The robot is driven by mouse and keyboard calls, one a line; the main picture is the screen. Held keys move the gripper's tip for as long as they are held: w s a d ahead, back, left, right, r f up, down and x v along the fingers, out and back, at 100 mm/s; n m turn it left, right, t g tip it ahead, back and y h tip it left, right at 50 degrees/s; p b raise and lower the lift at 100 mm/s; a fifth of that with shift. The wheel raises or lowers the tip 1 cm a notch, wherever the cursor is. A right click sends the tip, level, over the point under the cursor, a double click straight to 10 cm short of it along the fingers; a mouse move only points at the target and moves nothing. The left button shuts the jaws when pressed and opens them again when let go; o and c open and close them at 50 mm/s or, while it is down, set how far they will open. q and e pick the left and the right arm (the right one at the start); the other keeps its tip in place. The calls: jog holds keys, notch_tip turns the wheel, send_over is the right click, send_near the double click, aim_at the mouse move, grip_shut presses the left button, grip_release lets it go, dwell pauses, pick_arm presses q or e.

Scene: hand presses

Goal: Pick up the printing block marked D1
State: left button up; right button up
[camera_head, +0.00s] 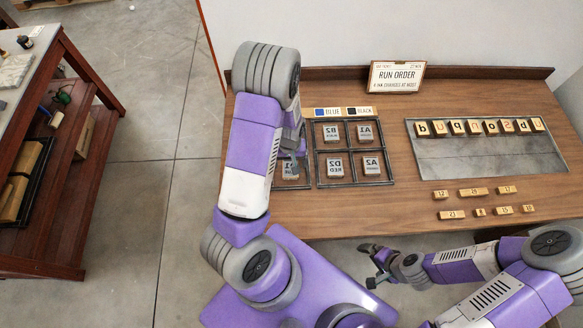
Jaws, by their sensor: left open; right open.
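A grey printing block (290,173) lies at the left of the black-framed rack, partly covered by my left gripper; its mark is hard to read, possibly D1. My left gripper (293,148) is open and hangs over or just behind this block; I cannot tell whether it touches it. Blocks with mirrored marks sit in the rack's other compartments: B2 (332,133), A1 (364,131), D2 (334,167) and A2 (371,166). My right gripper (369,267) is open and empty, in front of the table's front edge.
A sign reading RUN ORDER (396,77) stands at the table's back. A blue and black label strip (343,112) lies behind the rack (318,158). A grey tray (490,158) with a row of wooden type is at right, with several small wooden pieces (474,191) before it.

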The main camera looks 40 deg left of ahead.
aim_at(290, 170)
pick_arm(q)
notch_tip(290, 170, down, 4)
jog(key=shift+r, duration=0.25)
jog(key=c, duration=1.2)
